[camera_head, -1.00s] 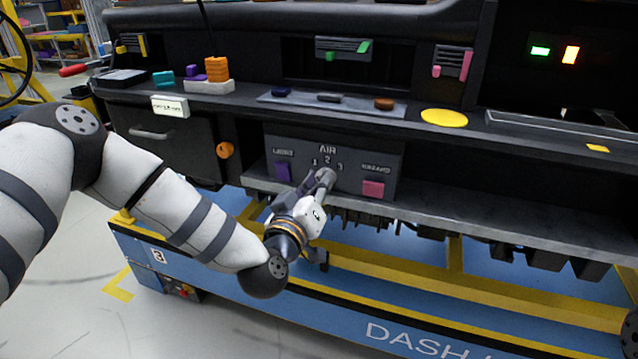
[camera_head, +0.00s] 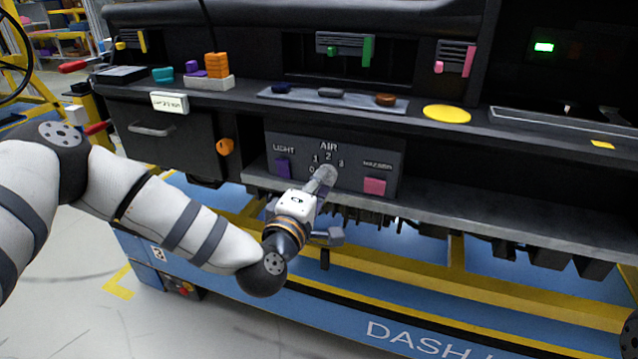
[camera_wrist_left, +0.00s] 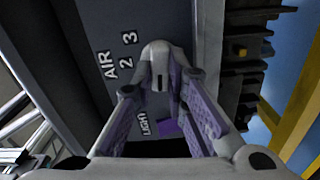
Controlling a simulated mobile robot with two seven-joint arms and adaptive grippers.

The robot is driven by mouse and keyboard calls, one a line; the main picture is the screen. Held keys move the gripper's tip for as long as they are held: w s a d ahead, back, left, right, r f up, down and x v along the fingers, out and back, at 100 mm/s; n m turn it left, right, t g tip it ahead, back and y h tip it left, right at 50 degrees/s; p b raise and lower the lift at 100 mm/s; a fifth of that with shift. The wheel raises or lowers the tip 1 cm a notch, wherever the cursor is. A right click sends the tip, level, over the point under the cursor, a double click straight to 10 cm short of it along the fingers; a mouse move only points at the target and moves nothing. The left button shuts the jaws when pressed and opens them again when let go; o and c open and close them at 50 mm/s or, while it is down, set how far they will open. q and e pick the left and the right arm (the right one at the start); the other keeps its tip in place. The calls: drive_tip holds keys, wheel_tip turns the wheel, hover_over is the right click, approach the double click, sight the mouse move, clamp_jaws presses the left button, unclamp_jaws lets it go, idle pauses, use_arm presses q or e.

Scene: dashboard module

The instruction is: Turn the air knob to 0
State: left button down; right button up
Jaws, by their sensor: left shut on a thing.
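The grey air knob (camera_head: 327,174) sticks out of the dark panel (camera_head: 390,158) under the word AIR, with the figures 0, 1, 2 and 3 around it. My left gripper (camera_head: 318,187) is shut on the knob from below and in front. In the left wrist view, the purple-padded fingers (camera_wrist_left: 162,92) stand on either side of the knob (camera_wrist_left: 158,60). A dark mark shows on the knob there, but I cannot tell for certain which figure it faces. The fingers hide part of the knob. My right gripper is not in view.
A purple light button (camera_head: 283,167) sits left of the knob and a pink hazard button (camera_head: 374,186) to its right. A grey ledge (camera_head: 450,212) runs below the panel. An orange drawer-side knob (camera_head: 225,146) is further left.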

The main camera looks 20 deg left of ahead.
use_arm(q)
drive_tip(key=shift+f+n, duration=0.1)
drive_tip(key=shift+n, duration=0.7)
drive_tip(key=c, duration=1.6)
unclamp_jaws()
drive_tip(key=s, duration=1.2)
drive_tip(key=shift+a, duration=0.15)
